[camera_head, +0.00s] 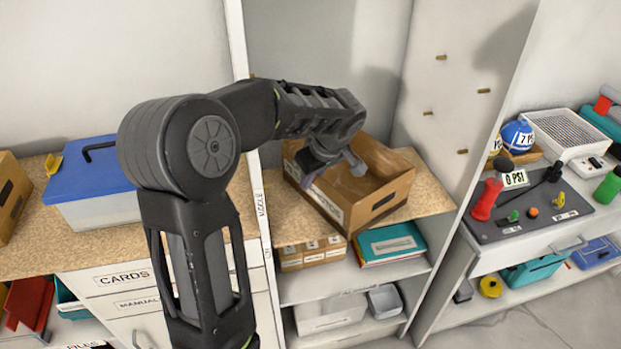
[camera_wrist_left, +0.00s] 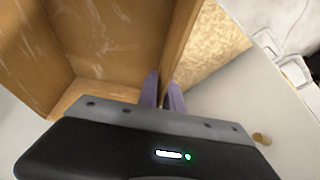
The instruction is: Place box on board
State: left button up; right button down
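The box (camera_head: 385,203) is an open, empty brown cardboard box with lettering on its front left side and a slot in its front right side. It stands at an angle over the speckled tan board (camera_head: 428,190) in the middle shelf bay; contact with the board is hard to judge. My left gripper (camera_head: 325,172) reaches over the box from the left and hides part of its rim. In the left wrist view its purple fingers (camera_wrist_left: 163,92) sit close on either side of a box wall (camera_wrist_left: 184,40), apparently gripping it. My right gripper is not in view.
A white bin with a blue lid (camera_head: 95,185) stands left of the upright divider. A pegged white panel (camera_head: 450,90) bounds the bay on the right. Below are small cartons (camera_head: 312,252) and teal folders (camera_head: 390,243). A grey control panel (camera_head: 525,207) is further right.

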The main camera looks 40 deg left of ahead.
pick_arm(q)
jog(key=o, duration=0.3)
jog(key=shift+r, duration=0.2)
jog(key=v, duration=1.2)
dwell(0.6)
